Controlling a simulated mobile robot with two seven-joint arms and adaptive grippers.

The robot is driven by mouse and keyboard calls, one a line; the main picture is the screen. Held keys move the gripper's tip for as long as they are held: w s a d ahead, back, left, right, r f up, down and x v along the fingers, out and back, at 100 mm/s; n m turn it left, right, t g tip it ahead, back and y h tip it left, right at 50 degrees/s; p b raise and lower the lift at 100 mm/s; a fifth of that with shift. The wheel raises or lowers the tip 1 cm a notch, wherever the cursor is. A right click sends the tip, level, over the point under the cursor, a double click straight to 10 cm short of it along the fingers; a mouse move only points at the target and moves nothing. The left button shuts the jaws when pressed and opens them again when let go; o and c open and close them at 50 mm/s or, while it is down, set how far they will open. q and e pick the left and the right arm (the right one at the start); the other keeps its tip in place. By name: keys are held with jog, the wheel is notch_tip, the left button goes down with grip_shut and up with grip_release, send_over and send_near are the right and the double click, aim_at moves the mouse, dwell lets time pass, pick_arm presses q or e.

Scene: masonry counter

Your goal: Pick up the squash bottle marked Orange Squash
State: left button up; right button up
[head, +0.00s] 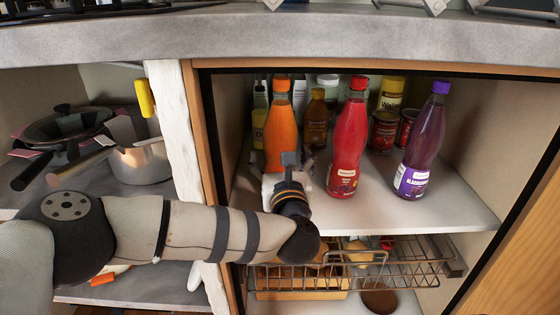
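An orange bottle with an orange cap (280,125) stands upright on the white shelf (440,207) inside the open cupboard, at the shelf's left. Its label is hidden behind my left gripper (288,165). My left arm comes in from the left and bends so that the gripper points into the cupboard, right in front of the orange bottle's lower part. The fingers are mostly hidden by the wrist, so I cannot tell whether they are around the bottle or only before it. My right gripper is not in view.
A red bottle (347,140) stands close to the right of the gripper, a purple bottle (421,145) further right. Jars and tins (382,130) stand behind. A wire basket (400,265) is below the shelf. A white post (176,130) bounds the cupboard's left; the counter (300,36) overhangs.

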pick_arm(q)
jog(key=shift+r, duration=0.1)
grip_shut()
jog(key=shift+r, duration=0.1)
